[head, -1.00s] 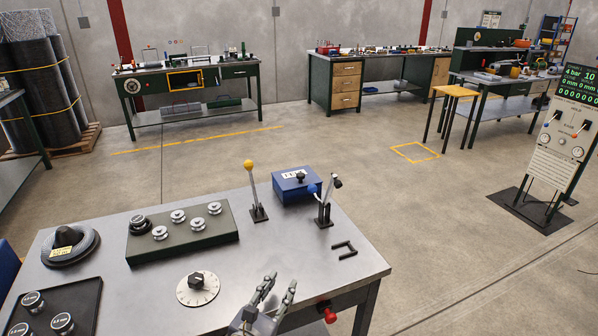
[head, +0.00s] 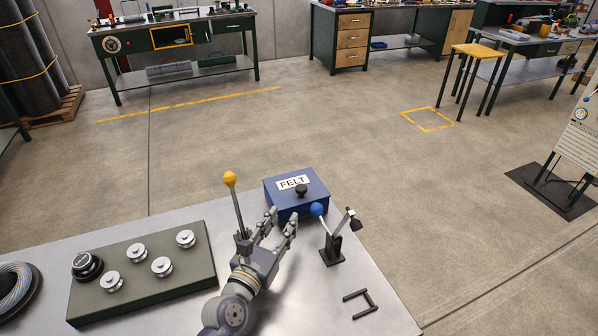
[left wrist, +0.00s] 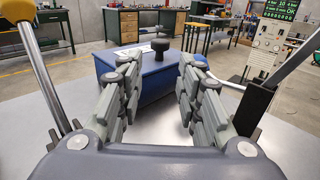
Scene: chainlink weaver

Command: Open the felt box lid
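The felt box (head: 296,205) is blue with a white FELT label and stands at the far edge of the metal table. Its lid (head: 285,188) is closed, with a black knob (head: 302,190) on top. The box (left wrist: 160,78) and the knob (left wrist: 160,46) also show in the left wrist view, straight ahead between the fingers. My left gripper (head: 281,219) is open and empty, just in front of the box, with the knob beyond its fingertips. My right gripper is in neither view.
A yellow-knobbed lever (head: 235,205) stands close left of my left gripper. A blue-knobbed lever and black-tipped lever (head: 334,245) stand close right. A green block with metal spools (head: 145,272) is at left.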

